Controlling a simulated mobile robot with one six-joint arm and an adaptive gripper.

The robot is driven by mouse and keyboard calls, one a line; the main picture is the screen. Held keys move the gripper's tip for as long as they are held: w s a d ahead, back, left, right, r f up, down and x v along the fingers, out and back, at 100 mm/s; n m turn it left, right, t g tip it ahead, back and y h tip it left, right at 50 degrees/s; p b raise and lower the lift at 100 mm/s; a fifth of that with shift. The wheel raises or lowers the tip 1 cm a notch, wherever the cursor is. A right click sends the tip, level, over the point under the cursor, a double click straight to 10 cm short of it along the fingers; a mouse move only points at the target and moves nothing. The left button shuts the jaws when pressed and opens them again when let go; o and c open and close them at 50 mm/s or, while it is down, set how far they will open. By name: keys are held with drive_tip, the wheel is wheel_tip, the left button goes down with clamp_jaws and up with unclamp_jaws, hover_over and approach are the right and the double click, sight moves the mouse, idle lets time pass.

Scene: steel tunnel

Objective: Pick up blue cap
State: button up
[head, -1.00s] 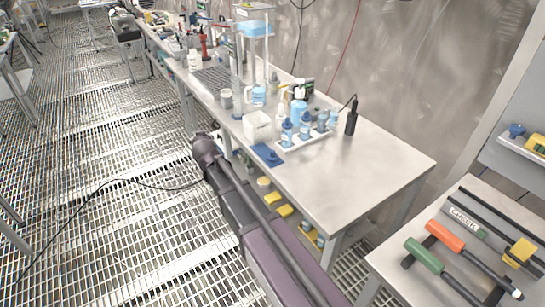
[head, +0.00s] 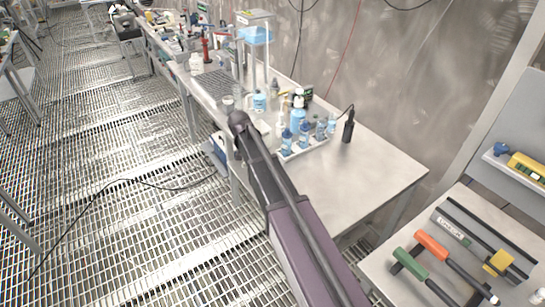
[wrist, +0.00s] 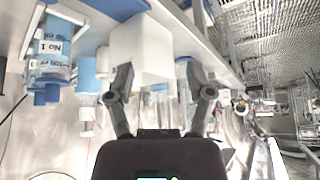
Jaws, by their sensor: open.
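Blue caps top small bottles in the white rack (head: 305,147); one bottle's blue cap (head: 286,133) shows in the head view. The wrist view is upside down. There a labelled bottle (wrist: 52,48) has a blue cap (wrist: 45,95) at left, and another blue cap (wrist: 87,74) sits beside it. I cannot tell which cap is meant. My gripper (wrist: 162,83) is open and empty, its fingers spread before a white box (wrist: 143,48). The box lies between the fingertips in the picture. In the head view my arm hides the gripper and most of the box.
The steel table (head: 350,185) is bare toward its near right end. A pump bottle and other bottles stand close behind. A side table with hammers (head: 432,245) is at lower right. A cable lies on the grating floor.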

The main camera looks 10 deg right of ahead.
drive_tip(key=s+d+r+m+g+p, duration=0.1)
drive_tip(key=s+d+r+g+p, duration=0.1)
drive_tip(key=d, duration=0.3)
drive_tip(key=s+d+r+m+g+y+p, duration=0.1)
drive_tip(key=d+r+g+p, duration=0.1)
drive_tip(key=d+g+p, duration=0.2)
drive_tip(key=shift+s+d+r, duration=0.35)
drive_tip(key=shift+d+r, duration=0.05)
drive_tip(key=shift+d, duration=0.05)
drive_tip(key=shift+f, duration=0.1)
wheel_tip(320, 180, down, 8)
drive_tip(key=b, duration=0.8)
drive_tip(key=shift+f, duration=0.2)
drive_tip(key=shift+w+d+f+b, duration=0.1)
drive_tip(key=shift+f+b, duration=1.2)
drive_tip(key=shift+b, duration=0.05)
drive_tip(key=shift+d+f+b, duration=0.1)
drive_tip(key=shift+f+b, duration=1.2)
drive_tip(key=shift+b, duration=0.05)
